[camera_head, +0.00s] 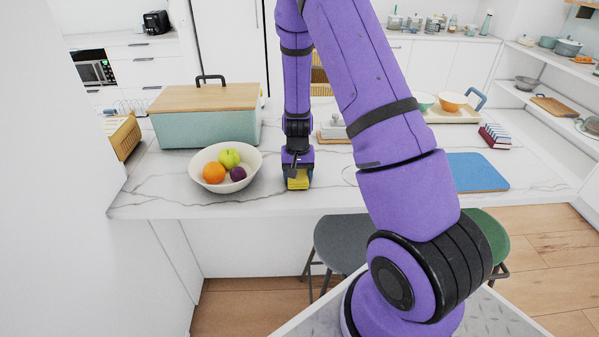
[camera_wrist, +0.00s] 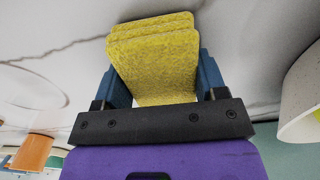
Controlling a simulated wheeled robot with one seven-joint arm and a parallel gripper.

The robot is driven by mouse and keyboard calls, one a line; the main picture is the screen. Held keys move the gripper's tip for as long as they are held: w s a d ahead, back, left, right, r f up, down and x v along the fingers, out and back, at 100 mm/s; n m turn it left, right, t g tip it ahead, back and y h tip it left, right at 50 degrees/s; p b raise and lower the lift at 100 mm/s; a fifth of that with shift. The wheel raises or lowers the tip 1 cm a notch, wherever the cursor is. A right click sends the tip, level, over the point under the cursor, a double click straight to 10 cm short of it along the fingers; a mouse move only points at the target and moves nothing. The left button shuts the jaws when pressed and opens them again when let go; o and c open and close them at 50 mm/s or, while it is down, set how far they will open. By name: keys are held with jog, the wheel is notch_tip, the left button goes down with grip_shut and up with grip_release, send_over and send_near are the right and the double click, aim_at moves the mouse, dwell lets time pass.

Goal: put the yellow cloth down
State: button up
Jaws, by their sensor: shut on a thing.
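The yellow cloth (camera_head: 298,181) is a folded, textured pad. It fills the space between the two blue fingers of my gripper (camera_head: 297,174) in the head view. In the wrist view the cloth (camera_wrist: 155,55) is held between both fingers of my gripper (camera_wrist: 160,75), which are shut on it. The cloth is at the white marble counter (camera_head: 270,205), near its front edge and just right of the fruit bowl. I cannot tell whether its lower edge touches the counter.
The white bowl (camera_head: 200,162) with several fruits stands close on the left. A teal box (camera_head: 200,128) with a wooden lid is behind it. A blue mat (camera_head: 478,172) lies at the right. Stools (camera_head: 340,238) stand below the counter front. Bare marble lies around the gripper.

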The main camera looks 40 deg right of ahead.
jog(key=shift+s+f, duration=0.1)
jog(key=shift+f, duration=0.15)
jog(key=o, duration=1)
jog(key=shift+s, duration=0.1)
jog(key=shift+s+f, duration=0.15)
jog(key=shift+d, duration=0.1)
jog(key=shift+c, duration=0.2)
